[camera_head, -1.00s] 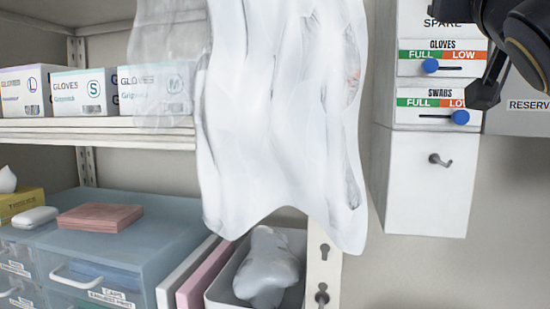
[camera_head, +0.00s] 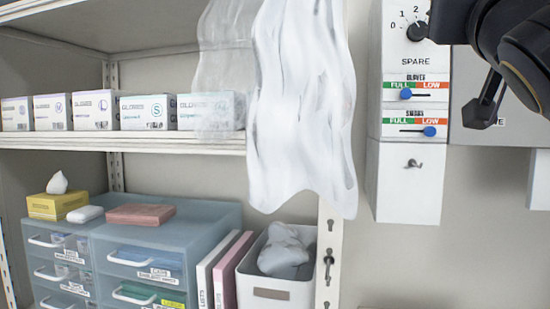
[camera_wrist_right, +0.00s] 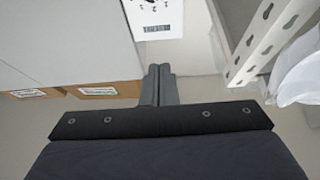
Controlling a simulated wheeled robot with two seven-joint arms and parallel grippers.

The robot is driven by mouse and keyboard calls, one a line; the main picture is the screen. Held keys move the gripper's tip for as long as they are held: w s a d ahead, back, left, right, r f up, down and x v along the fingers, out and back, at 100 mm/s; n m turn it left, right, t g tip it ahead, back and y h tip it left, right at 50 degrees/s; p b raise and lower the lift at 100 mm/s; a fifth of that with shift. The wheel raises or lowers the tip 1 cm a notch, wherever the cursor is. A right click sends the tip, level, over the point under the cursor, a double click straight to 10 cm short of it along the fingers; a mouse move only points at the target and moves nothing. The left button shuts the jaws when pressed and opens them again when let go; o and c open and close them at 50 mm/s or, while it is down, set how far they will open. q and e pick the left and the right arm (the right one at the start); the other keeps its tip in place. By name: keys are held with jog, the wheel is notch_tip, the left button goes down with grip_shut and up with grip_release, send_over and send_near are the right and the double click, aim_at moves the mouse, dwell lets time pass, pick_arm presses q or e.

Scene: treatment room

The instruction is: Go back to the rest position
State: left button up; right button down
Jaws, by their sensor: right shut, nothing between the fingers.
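My right gripper (camera_head: 484,113) hangs in from the top right of the head view. It is to the right of the white wall panel and apart from it. In the right wrist view its two fingers (camera_wrist_right: 160,84) are together with nothing between them. The panel (camera_head: 408,180) has a dial (camera_head: 417,31), a gloves slider (camera_head: 406,94) with its blue knob left of the middle, and a swabs slider (camera_head: 429,132) with its knob towards LOW. A hook (camera_head: 413,164) sits below. My left gripper is not in view.
Clear and white plastic sheets (camera_head: 300,120) hang before the shelf upright (camera_head: 330,262). Glove boxes (camera_head: 95,110) line the shelf. Blue drawers (camera_head: 215,225) and a white bin (camera_head: 275,292) with a grey bundle stand below. A grey cabinet (camera_head: 500,135) is behind my gripper.

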jog(key=d+f+n+g+y, duration=0.1)
jog(key=f+g+y, duration=0.15)
jog(key=f, duration=1.05)
jog(key=w+d+f+n+g+y, duration=0.15)
jog(key=f+g, duration=0.25)
jog(key=f, duration=0.9)
jog(key=d+f+n+g+y, duration=0.15)
jog(key=f+g, duration=0.25)
jog(key=f, duration=0.9)
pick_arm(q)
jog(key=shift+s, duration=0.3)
pick_arm(e)
jog(key=s+a+f+m+g+y, duration=0.1)
jog(key=s+a+f+g, duration=0.1)
jog(key=s+f, duration=0.3)
jog(key=s+a+f+m+g+y, duration=0.1)
jog(key=s+f, duration=0.5)
jog(key=f, duration=0.7)
jog(key=s+a+f+m+g+y, duration=0.1)
jog(key=s+a+f+g+y, duration=0.1)
jog(key=f, duration=0.7)
jog(key=s+a+g, duration=0.1)
jog(key=s+g, duration=0.1)
jog(key=s, duration=0.1)
jog(key=shift+s, duration=0.35)
